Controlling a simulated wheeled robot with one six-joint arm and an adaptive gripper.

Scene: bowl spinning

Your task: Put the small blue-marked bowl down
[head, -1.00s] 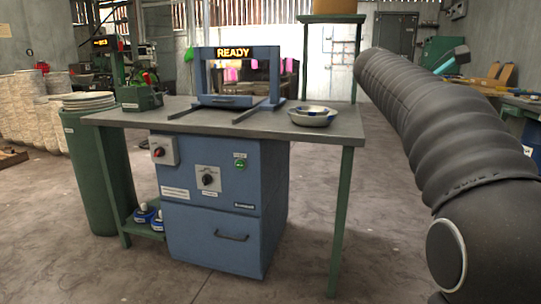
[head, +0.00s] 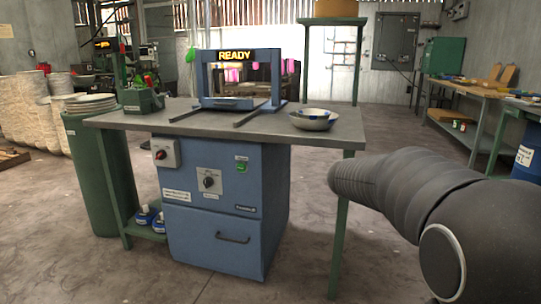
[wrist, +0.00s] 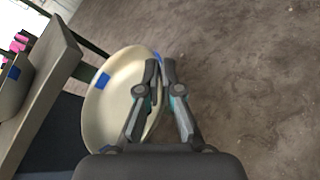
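A cream bowl with blue marks on its rim (wrist: 112,98) is in my gripper (wrist: 161,70), in the wrist view. The two fingers are closed on the right side of its rim, one on each side of the wall. The held bowl is clear of the table and has floor behind it. Its lower edge is partly hidden by my gripper body. My gripper and the held bowl are out of the head view. Pale bowlware with blue marks (head: 314,122) sits near the right end of the table, and shows at the left edge of the wrist view (wrist: 10,92).
The grey table (head: 345,129) has a green leg at its right corner. A blue frame with a READY sign (head: 236,55) and two dark rails stand left of the bowlware. The blue cabinet (head: 222,210) is below. The floor to the right is open.

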